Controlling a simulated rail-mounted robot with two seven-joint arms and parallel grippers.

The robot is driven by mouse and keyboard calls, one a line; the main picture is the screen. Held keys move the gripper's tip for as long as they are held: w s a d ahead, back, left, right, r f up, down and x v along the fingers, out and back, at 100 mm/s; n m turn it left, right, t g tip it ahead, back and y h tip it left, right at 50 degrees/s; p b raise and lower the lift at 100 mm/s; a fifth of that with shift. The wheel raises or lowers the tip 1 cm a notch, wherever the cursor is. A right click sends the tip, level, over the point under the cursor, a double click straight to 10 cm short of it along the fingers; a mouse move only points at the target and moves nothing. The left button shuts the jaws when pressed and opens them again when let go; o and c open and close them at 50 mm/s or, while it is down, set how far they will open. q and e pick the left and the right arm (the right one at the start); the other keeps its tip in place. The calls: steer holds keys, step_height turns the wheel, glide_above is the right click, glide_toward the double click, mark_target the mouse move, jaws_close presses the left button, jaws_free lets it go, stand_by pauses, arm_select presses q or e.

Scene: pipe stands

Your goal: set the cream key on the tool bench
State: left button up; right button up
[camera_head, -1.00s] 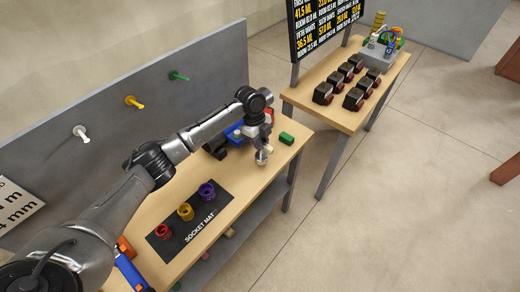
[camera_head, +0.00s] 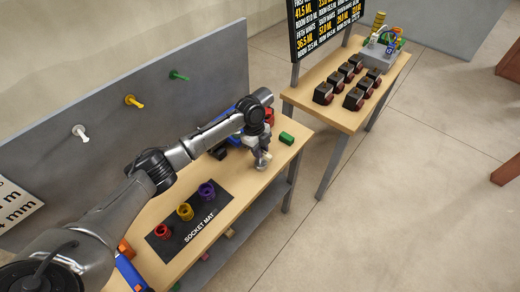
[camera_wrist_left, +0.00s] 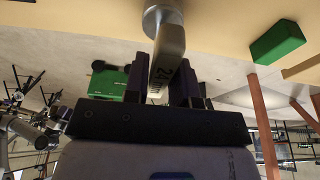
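My left gripper (camera_head: 262,153) points down over the right end of the wooden tool bench (camera_head: 232,170). It is shut on the cream key (camera_wrist_left: 168,58), which is marked "24" and sits between the two dark fingers in the left wrist view. The key's round metal end (camera_wrist_left: 163,14) points at the bench top and is at or very near it; I cannot tell whether it touches. In the head view the key (camera_head: 262,164) is small and partly hidden by the gripper. My right gripper is not in view.
A green block (camera_head: 286,138) lies right of the key. Dark, blue and red items lie behind the arm. The socket mat (camera_head: 215,227) holds red, yellow and purple sockets. A grey back panel (camera_head: 110,120) carries pegs. Another table (camera_head: 335,117) stands to the right.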

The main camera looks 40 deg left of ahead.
arm_select(q)
steer(key=o, duration=0.3)
steer(key=shift+o, duration=0.2)
steer(key=shift+r, duration=0.1)
steer(key=p+v, duration=0.1)
steer(key=v, duration=1.1)
steer(key=shift+r, duration=0.15)
